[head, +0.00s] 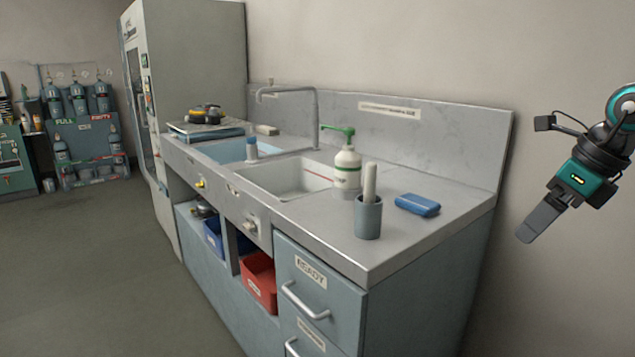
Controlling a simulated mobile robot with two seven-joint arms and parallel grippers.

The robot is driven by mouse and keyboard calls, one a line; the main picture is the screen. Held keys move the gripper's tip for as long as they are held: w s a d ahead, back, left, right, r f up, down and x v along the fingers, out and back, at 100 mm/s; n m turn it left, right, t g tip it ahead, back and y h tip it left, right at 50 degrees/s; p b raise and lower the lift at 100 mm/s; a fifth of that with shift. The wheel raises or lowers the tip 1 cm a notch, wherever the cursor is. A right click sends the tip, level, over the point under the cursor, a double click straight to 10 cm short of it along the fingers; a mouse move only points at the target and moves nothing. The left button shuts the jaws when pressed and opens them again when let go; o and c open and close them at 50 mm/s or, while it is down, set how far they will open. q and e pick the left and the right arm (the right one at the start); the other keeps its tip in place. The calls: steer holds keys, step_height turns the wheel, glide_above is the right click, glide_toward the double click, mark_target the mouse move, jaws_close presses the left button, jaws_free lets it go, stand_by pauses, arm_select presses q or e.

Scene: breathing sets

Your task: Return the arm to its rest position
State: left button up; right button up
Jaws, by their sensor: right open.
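My right arm comes in at the right edge, with a teal and black wrist. My right gripper (541,219) hangs in the air to the right of the counter, in front of the bare wall, pointing down and left. It is open, and nothing shows in it. It is apart from the counter (330,228) and everything on it. My left gripper and left arm are not in view.
On the counter's right end stand a grey cup (368,220), a pump bottle with a green top (346,172) and a blue block (417,205). Sink basins (285,178) lie behind. A red bin (258,280) sits below. Floor at left is clear.

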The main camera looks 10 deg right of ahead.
steer(key=w+a+f+m+t+y+p, duration=0.15)
steer(key=a+f+m+y, duration=0.4)
steer(key=a, duration=0.85)
steer(key=w+a+f+m+t+y+p, duration=0.1)
steer(key=a+f+m+t+y+p, duration=0.15)
steer(key=a+y, duration=0.9)
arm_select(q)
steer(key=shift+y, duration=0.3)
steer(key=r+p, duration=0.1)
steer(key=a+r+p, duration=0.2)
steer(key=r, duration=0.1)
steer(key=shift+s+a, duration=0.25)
arm_select(e)
steer(key=s+f+m+t+h, duration=0.1)
steer(key=s+f+m+h, duration=0.4)
steer(key=f+m, duration=0.3)
steer(key=s+f+m+t+h, duration=0.1)
steer(key=s+f+m+h, duration=0.5)
steer(key=m, duration=0.6)
steer(key=s+a+f+m+h, duration=0.1)
steer(key=s+f+m+h, duration=0.4)
steer(key=f+m, duration=0.5)
steer(key=shift+s+f+m+t+h, duration=0.25)
steer(key=shift+m+t+h, duration=0.15)
steer(key=shift+m+h, duration=0.15)
